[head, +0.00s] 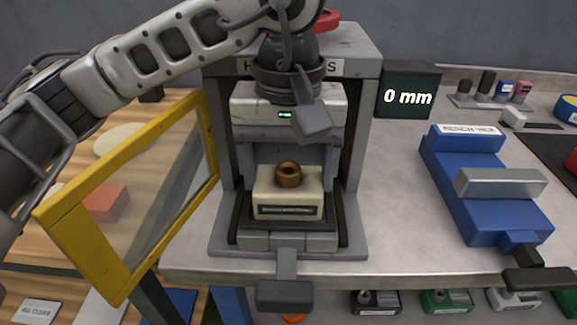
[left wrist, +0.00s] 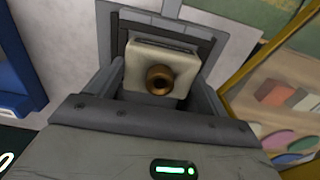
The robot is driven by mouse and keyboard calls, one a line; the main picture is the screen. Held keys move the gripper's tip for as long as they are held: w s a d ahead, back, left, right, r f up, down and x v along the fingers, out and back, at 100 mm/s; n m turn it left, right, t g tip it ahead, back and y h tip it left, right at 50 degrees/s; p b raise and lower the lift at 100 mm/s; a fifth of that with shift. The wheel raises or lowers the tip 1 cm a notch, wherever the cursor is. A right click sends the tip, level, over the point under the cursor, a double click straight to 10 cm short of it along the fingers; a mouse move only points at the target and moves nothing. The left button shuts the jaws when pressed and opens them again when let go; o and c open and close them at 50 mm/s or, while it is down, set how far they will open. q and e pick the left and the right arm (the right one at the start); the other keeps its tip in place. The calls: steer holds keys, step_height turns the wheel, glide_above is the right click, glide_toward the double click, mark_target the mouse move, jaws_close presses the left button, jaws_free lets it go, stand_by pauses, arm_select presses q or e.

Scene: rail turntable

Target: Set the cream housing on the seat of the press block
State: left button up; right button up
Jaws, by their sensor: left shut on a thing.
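My right gripper is not in view.
A yellow-framed clear door (head: 75,230) stands open at the left of the press. A grey handle (head: 285,294) sticks out in front. A black display (head: 409,92) reads 0 mm. A blue vise (head: 480,190) stands at the right, with clear bench between.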

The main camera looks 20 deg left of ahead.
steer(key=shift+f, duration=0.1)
arm_select(q)
steer(key=o, duration=1.6)
steer(key=shift+f, duration=0.1)
step_height(320, 180, up, 16)
steer(key=p, duration=0.3)
steer(key=shift+s, duration=0.1)
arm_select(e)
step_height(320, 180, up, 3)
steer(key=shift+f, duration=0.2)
